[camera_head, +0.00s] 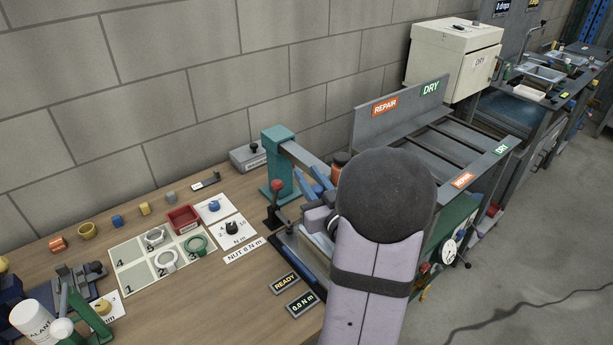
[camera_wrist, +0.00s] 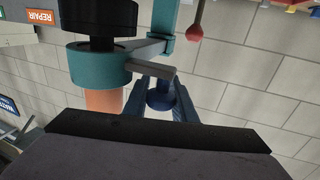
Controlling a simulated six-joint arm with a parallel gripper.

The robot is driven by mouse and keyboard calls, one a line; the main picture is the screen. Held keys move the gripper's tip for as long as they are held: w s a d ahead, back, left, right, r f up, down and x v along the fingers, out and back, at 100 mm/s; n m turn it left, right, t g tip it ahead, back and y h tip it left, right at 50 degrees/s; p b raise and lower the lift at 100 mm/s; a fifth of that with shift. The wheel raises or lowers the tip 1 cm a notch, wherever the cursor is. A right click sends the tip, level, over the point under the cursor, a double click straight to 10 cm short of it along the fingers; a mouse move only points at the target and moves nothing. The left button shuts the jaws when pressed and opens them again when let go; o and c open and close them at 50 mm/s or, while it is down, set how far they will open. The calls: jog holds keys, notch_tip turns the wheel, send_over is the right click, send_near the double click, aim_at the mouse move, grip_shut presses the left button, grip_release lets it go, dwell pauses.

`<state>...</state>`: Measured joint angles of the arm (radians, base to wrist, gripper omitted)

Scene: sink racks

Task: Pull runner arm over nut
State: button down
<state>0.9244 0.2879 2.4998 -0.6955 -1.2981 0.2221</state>
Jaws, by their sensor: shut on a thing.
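The runner arm (camera_head: 303,157) is a grey bar reaching right from a teal post (camera_head: 279,163). In the wrist view, which is upside down, its end shows as a teal collar (camera_wrist: 99,64) around a black and orange cylinder, with a short grey side bar (camera_wrist: 152,72) and a blue knob (camera_wrist: 160,99). My gripper (camera_wrist: 161,91) has its blue fingers shut on this knob. In the head view the fingers (camera_head: 318,184) show beside the arm's far end, partly behind my dark wrist. I cannot make out the nut; the place below the arm is largely hidden.
A red-knobbed lever (camera_head: 277,186) stands left of my gripper. Signs reading READY (camera_head: 286,282) and 0.0 N m (camera_head: 303,304) lie in front. A numbered mat (camera_head: 135,280) with rings and a red tray (camera_head: 184,219) is further left. A grey REPAIR/DRY rack (camera_head: 400,110) stands at right.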

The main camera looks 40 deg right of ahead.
jog(key=c, duration=1.6)
grip_release()
jog(key=shift+s+f, duration=0.1)
jog(key=shift+s, duration=0.05)
jog(key=shift+o, duration=0.7)
jog(key=shift+s, duration=0.15)
jog(key=shift+s+b, duration=0.15)
jog(key=shift+b, duration=0.45)
